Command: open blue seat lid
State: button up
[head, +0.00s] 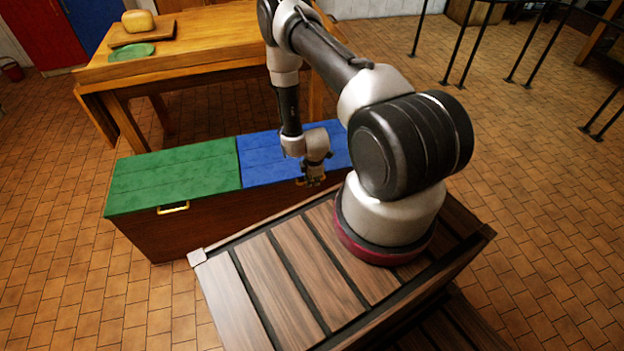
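The blue seat lid (262,160) is the right part of a long wooden bench seat and lies flat and shut. A brass handle (301,182) sits at its front edge, partly hidden by my gripper. My gripper (315,181) points down at this front edge, at or very close to the handle. I cannot tell whether the fingers touch or hold it. The right part of the blue lid is hidden behind my arm.
A green seat lid (172,176) with its own brass handle (173,208) lies shut on the left. A wooden table (187,47) stands behind the bench with a green plate (131,52), a board and a yellow loaf (138,21). Tiled floor is clear at left.

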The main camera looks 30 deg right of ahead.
grip_shut()
